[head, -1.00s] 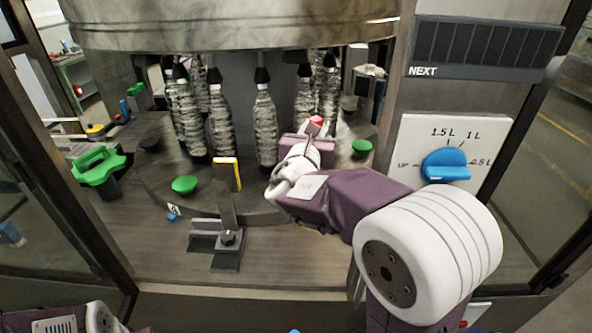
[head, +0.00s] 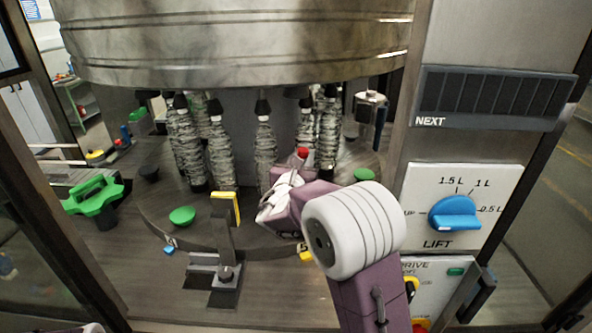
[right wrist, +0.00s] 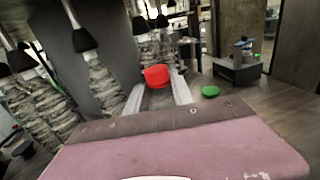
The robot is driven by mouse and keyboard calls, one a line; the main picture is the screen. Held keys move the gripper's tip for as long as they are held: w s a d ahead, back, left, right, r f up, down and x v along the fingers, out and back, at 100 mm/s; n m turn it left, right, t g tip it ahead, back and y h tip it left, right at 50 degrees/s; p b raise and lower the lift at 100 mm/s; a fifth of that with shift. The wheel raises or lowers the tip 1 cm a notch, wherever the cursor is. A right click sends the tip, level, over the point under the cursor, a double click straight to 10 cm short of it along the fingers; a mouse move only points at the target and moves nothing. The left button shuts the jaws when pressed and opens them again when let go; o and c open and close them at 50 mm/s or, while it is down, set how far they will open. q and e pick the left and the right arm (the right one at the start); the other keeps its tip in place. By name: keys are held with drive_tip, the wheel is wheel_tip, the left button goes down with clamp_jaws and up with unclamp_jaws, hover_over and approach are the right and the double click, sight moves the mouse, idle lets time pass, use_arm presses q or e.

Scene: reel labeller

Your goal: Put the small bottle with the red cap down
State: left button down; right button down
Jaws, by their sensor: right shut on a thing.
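The small bottle's red cap (head: 301,153) shows just above my right gripper (head: 291,176) in the head view, in front of the hanging ribbed bottles. In the right wrist view the red cap (right wrist: 156,76) sits between the two pale fingers of my right gripper (right wrist: 158,94), which is shut on the bottle. The bottle's body is mostly hidden by the fingers and the gripper's housing. I cannot tell whether its base touches the round table (head: 160,215). My left gripper is not in view.
Several ribbed bottles (head: 265,150) hang from black holders close behind the gripper. A green disc (head: 182,216) lies at the left of the round table; another (head: 363,174) is right of the gripper. A metal stand with a yellow edge (head: 226,250) stands at the front. A blue knob (head: 455,212) is at right.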

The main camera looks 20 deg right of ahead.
drive_tip(key=w+f+p, duration=0.2)
drive_tip(key=w+f, duration=0.2)
drive_tip(key=f, duration=0.2)
drive_tip(key=shift+w+f, duration=0.2)
drive_tip(key=shift+f, duration=0.05)
drive_tip(key=shift+a, duration=0.1)
drive_tip(key=shift+s+f, duration=0.15)
drive_tip(key=c, duration=1.1)
unclamp_jaws()
